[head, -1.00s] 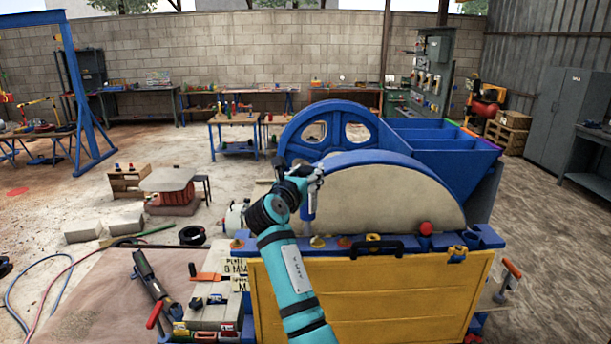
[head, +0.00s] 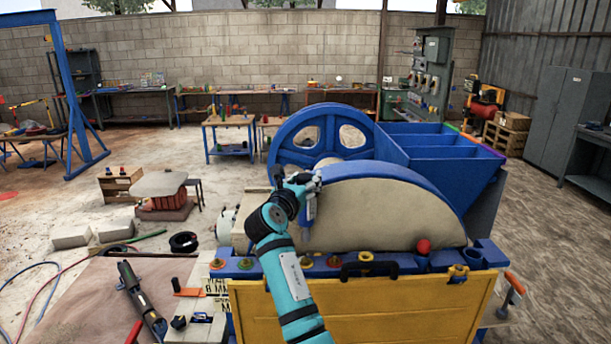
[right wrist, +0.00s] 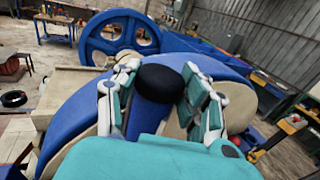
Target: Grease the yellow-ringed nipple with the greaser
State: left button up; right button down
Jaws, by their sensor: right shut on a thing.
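My right gripper (head: 304,184) is shut on the greaser (head: 309,208), a blue tool held roughly upright with its thin tip downward. In the right wrist view the greaser's black round end (right wrist: 159,82) shows between the fingers (right wrist: 160,105). A row of ringed nipples sits on the crusher's blue ledge. The one that looks yellow-ringed (head: 306,262) lies below the greaser, and the tip appears above it, apart from it. A reddish-orange nipple (head: 333,262) is just to its right, and others (head: 245,264) are to the left. My left gripper is out of view.
The curved guard (head: 385,210) rises close behind the greaser. A dark tool (head: 140,299) lies at the lower left.

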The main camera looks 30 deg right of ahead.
jog(key=shift+s+a+f, duration=0.1)
jog(key=shift+a+f, duration=0.05)
jog(key=shift+f, duration=0.05)
notch_tip(320, 180, down, 4)
jog(key=shift+f, duration=0.25)
jog(key=shift+f, duration=0.3)
dwell(0.5)
jog(key=shift+f, duration=0.5)
dwell(0.5)
